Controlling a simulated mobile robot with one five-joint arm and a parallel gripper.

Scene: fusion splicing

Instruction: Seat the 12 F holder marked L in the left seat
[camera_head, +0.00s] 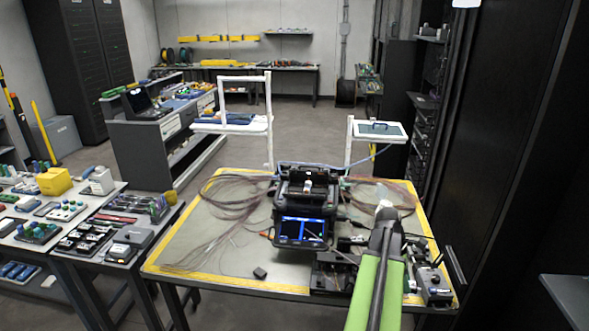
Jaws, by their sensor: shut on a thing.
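The fusion splicer (288,197) stands on the work table with its blue screen (302,229) lit and facing me. Its top looks open, but the left seat is too small to make out. My green and black arm reaches in from the bottom right. My gripper (385,208) is at its far end, to the right of the splicer and apart from it. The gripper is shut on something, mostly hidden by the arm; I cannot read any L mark. A small dark block (260,272) lies on the table front; I cannot tell what it is.
Thin fibre bundles (228,197) spread over the table (205,255) left of the splicer, and more lie at right. Dark tools (335,272) crowd the front right, with a device (433,286) near the corner. White stands (268,125) rise behind. The table's front left is mostly clear.

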